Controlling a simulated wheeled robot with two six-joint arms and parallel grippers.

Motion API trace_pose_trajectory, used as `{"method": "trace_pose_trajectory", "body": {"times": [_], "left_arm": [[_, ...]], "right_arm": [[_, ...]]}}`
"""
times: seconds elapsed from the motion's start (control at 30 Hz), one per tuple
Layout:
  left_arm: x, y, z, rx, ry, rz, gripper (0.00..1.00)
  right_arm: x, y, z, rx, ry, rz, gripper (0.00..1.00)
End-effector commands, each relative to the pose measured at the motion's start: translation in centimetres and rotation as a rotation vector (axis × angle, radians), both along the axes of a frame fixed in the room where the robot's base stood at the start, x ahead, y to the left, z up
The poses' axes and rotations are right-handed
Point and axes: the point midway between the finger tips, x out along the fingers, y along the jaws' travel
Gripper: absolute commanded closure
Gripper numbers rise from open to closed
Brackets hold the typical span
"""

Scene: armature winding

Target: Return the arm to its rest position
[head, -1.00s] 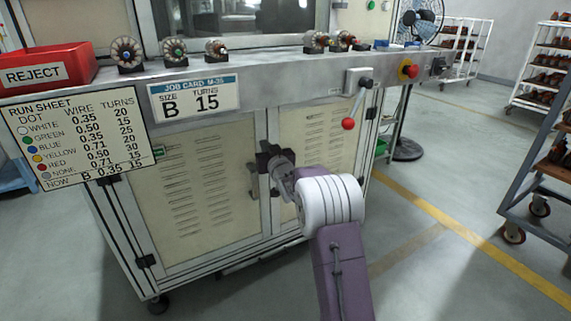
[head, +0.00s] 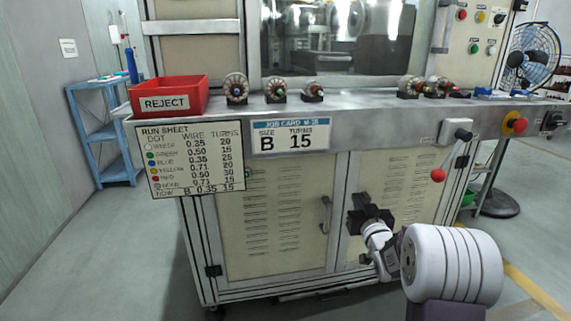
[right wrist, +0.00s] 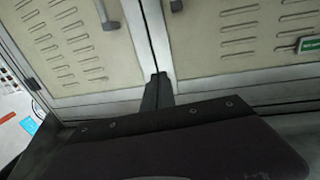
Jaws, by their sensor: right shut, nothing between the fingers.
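My right arm (head: 452,265) comes in from the lower right of the head view, with a white ribbed joint and a purple link. My right gripper (head: 368,220) is dark, shut and empty. It is low in front of the cabinet doors, below the worktop. In the right wrist view the shut fingers (right wrist: 157,92) show against the seam between the cream doors. My left gripper is not in view.
The worktop (head: 380,112) carries a red REJECT bin (head: 168,97) and several wound armatures (head: 276,90). A lever with a red knob (head: 438,175) and a red button (head: 518,125) are on its front. A blue shelf (head: 105,130) stands left; floor shows at both sides.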

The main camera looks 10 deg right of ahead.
Motion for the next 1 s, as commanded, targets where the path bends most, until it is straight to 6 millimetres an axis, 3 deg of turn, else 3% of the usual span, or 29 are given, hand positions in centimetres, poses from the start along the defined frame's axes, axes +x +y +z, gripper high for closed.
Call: {"method": "trace_pose_trajectory", "body": {"times": [0.13, 0.23, 0.27, 0.3, 0.4, 0.6, 0.8, 0.9, 0.93, 1.0], "left_arm": [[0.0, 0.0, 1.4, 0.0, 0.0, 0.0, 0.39], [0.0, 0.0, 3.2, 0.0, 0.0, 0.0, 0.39], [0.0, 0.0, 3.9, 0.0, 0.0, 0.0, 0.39], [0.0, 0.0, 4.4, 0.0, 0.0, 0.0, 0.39], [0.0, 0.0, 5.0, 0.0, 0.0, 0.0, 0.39], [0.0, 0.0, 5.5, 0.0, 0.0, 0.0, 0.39], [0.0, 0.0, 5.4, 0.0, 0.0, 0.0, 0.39], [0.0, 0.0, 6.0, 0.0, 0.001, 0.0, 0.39], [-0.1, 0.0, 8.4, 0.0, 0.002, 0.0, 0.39], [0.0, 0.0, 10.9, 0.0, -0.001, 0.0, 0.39]], "right_arm": [[0.9, 4.3, 3.4, -0.014, -0.033, 0.078, 1.0], [0.3, 10.3, 6.3, -0.001, -0.024, 0.169, 1.0], [-0.4, 12.3, 5.9, 0.013, 0.033, 0.188, 1.0], [-1.6, 14.2, 4.1, 0.031, 0.142, 0.197, 1.0], [-5.7, 16.7, -1.5, 0.063, 0.418, 0.196, 1.0], [-15.8, 18.2, -10.4, 0.103, 0.899, 0.171, 1.0], [-25.7, 18.1, -15.6, 0.153, 1.289, 0.135, 1.0], [-30.2, 18.2, -15.9, 0.159, 1.474, 0.142, 1.0], [-29.9, 18.2, -13.4, 0.159, 1.462, 0.141, 1.0], [-29.8, 18.2, -11.0, 0.159, 1.458, 0.14, 1.0]]}}
